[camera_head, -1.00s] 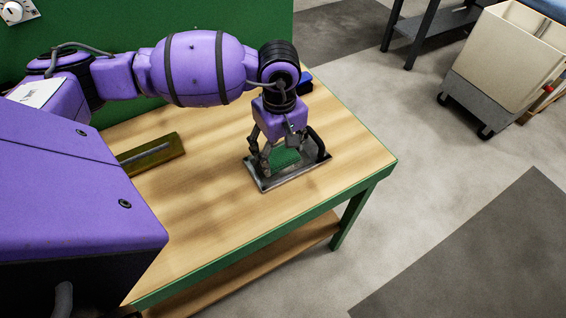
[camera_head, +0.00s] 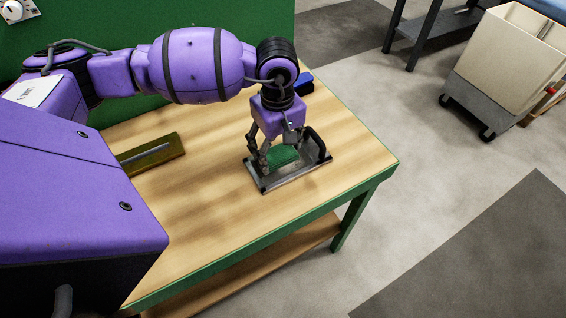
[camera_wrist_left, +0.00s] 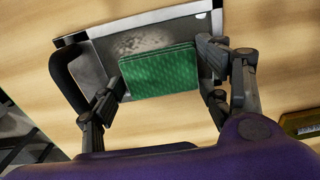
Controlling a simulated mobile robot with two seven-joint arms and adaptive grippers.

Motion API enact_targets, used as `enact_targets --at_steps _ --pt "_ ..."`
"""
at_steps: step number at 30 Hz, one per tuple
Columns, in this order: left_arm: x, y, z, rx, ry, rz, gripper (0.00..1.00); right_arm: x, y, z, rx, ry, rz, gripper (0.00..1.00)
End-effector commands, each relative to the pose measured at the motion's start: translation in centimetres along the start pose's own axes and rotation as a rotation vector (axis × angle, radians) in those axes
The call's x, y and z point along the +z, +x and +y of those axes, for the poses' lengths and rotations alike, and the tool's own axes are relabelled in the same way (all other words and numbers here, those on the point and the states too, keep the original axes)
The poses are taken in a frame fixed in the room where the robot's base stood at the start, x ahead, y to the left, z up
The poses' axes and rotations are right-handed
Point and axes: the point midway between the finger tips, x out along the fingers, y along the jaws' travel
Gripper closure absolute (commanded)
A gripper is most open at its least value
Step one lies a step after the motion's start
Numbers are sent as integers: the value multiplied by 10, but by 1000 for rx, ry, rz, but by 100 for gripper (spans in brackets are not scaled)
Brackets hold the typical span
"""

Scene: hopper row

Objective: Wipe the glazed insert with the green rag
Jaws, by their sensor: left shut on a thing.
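The glazed insert (camera_head: 300,171) is a flat panel with a metal rim and a black handle at its right end, lying on the workbench. It also shows in the left wrist view (camera_wrist_left: 105,52), with a pale, blotchy patch on its pane beyond the rag. The green rag (camera_head: 285,153) is a folded pad over the pane, also clear in the left wrist view (camera_wrist_left: 158,73). My left gripper (camera_head: 281,158) points down with its fingers on either side of the rag, shut on it. Whether the rag presses on the pane is hard to tell. My right gripper is not in view.
An olive tray-like item (camera_head: 152,154) with a grey strip lies left on the wooden bench (camera_head: 215,205). A blue object (camera_head: 304,83) sits behind my gripper. The bench's front right is bare. A cream wheeled bin (camera_head: 505,60) stands on the floor at right.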

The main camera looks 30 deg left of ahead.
Motion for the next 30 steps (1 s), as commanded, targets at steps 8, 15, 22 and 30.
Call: enact_targets --at_steps 8,15,22,30 --pt "-1 1 -2 -6 -2 1 60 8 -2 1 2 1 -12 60" --pt "0 0 -1 -4 -1 0 60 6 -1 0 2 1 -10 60" --pt "22 0 -1 -4 5 -3 60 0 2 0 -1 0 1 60" --pt "42 0 0 -3 2 -2 60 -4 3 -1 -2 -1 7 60"
